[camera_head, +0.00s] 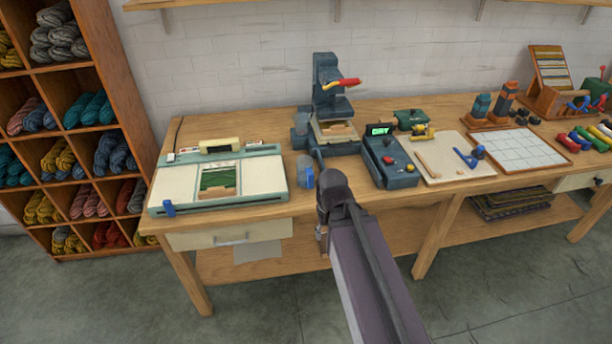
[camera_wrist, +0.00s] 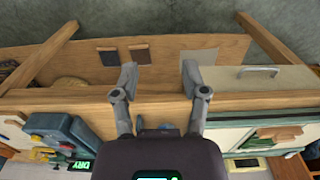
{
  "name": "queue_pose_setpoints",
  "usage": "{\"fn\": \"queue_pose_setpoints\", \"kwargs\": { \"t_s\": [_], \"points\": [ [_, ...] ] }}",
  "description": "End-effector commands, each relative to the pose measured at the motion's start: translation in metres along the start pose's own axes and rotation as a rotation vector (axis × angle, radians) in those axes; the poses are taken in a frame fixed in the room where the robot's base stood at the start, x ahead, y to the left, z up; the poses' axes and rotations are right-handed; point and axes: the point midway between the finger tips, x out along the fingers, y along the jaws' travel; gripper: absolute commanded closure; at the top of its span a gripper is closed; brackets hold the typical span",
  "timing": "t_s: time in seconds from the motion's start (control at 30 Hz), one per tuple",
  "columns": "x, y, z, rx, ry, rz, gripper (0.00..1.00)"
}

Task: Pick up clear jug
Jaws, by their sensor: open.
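The clear jug (camera_head: 305,172) stands on the bench near its front edge in the head view. It looks like a small see-through vessel with a bluish tint, between the pale green board and the dark press. My arm's end is just right of it and nearer to me, apart from it as far as I can tell. In the wrist view my gripper (camera_wrist: 159,76) is open and empty, its two grey fingers apart over the bench's front edge. The jug does not show clearly in the wrist view. In the head view the fingers are mostly hidden by my arm.
The pale green board (camera_head: 270,178) lies left of the jug. The dark press (camera_head: 330,105) stands behind it, and a control box (camera_head: 388,158) with a green display is to the right. A drawer (camera_head: 230,234) is under the bench's front edge. Wool shelves (camera_head: 75,130) stand far left.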

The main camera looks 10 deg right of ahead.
Motion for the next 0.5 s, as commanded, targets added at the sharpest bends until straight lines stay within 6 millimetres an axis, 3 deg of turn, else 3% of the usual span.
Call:
{"fn": "queue_pose_setpoints", "kwargs": {
  "t_s": [0.07,0.1,0.13,0.27,0.37,0.5],
  "points": [
    [0.0,0.0,0.0,0.0,0.0,0.0,0.43],
    [0.0,0.0,0.0,0.0,0.0,0.0,0.31],
    [0.0,0.0,-0.001,0.0,0.0,0.0,0.26],
    [-0.003,0.0,-0.009,-0.004,0.0,0.0,0.26],
    [-0.007,0.0,-0.026,-0.012,0.0,0.0,0.26],
    [-0.018,0.0,-0.066,-0.033,0.0,0.0,0.26]
  ]
}}
